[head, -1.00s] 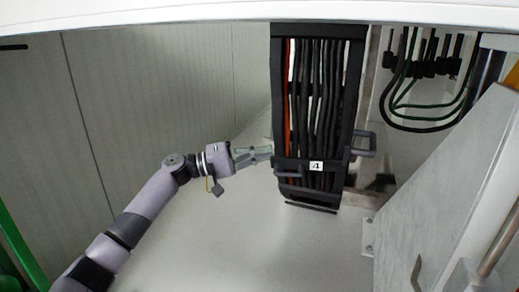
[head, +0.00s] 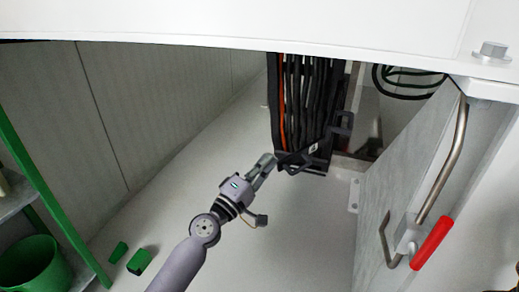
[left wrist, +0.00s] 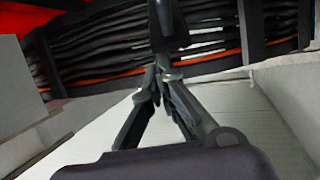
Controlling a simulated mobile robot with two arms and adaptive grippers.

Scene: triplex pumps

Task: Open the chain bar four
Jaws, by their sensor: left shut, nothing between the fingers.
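Chain bar four (head: 305,154) is the black bar with the white "4" label near the lower end of the black cable chain (head: 273,100). In the head view it slants, with its left end low and its right end raised. My left gripper (head: 269,163) is shut and empty, beside the bar's left end; I cannot tell whether they touch. In the left wrist view the closed fingertips (left wrist: 160,72) are just below a dark upright bar part (left wrist: 169,25), with the cables (left wrist: 110,48) behind. My right gripper is not in view.
A grey door panel with a steel handle (head: 446,160) and a red grip (head: 432,243) stands at the right. A white frame edge crosses the top. Green shelf posts (head: 50,200) and a green bin (head: 35,265) are at the left. The floor between is mostly clear.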

